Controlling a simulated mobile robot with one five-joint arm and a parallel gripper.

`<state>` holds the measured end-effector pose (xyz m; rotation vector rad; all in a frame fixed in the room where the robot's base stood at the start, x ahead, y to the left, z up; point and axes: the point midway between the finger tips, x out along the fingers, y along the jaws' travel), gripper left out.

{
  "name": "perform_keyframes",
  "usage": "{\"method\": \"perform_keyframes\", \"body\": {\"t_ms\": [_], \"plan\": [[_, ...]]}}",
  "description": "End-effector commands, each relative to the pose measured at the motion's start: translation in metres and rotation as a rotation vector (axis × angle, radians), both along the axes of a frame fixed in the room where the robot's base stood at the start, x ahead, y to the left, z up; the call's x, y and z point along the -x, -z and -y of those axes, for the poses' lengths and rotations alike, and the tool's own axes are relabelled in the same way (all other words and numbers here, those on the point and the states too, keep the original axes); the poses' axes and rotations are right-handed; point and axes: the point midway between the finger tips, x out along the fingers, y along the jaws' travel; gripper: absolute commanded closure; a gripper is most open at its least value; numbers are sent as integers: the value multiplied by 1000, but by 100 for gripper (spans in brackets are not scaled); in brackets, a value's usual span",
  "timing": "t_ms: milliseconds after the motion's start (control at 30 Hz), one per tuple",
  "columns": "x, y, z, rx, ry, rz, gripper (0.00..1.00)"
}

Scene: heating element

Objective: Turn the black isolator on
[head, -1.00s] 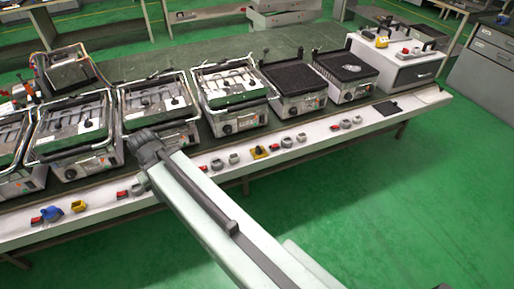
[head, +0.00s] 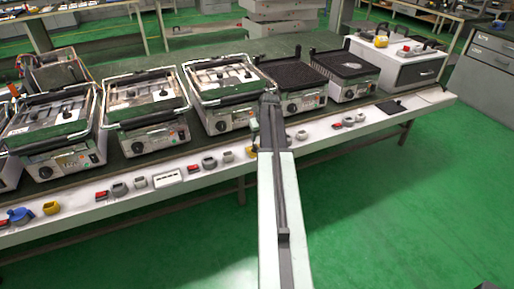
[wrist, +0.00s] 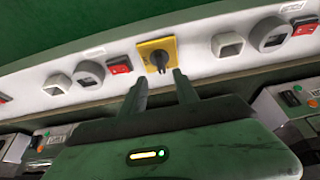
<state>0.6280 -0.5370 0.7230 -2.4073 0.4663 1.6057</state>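The black isolator is a dark rotary knob (wrist: 159,62) on a square yellow plate (wrist: 145,50) on the white front strip of the bench. In the wrist view its handle stands roughly upright in the picture. My gripper (wrist: 161,85) is open, its two dark fingers pointing at the yellow plate, with the knob between their lines. The fingertips look close to the knob, but I cannot tell whether they touch it. In the head view the yellow plate (head: 251,152) shows only partly beside my arm, and my fingers cannot be made out.
Red switches (wrist: 119,65), a grey round socket (wrist: 90,73) and grey square buttons (wrist: 57,84) flank the isolator on the strip. Several grills (head: 219,90) stand on the bench behind. Open green floor (head: 390,210) lies in front of the bench.

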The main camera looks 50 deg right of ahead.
Motion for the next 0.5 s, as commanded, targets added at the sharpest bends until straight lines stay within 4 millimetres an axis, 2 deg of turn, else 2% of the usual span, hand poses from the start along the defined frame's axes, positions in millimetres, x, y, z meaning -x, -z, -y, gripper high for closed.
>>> {"method": "perform_keyframes", "body": {"t_ms": [333, 500], "plan": [[-19, 57, 8, 0, 0, -1, 64], [-26, 71, 10, -1, 0, -2, 64]]}}
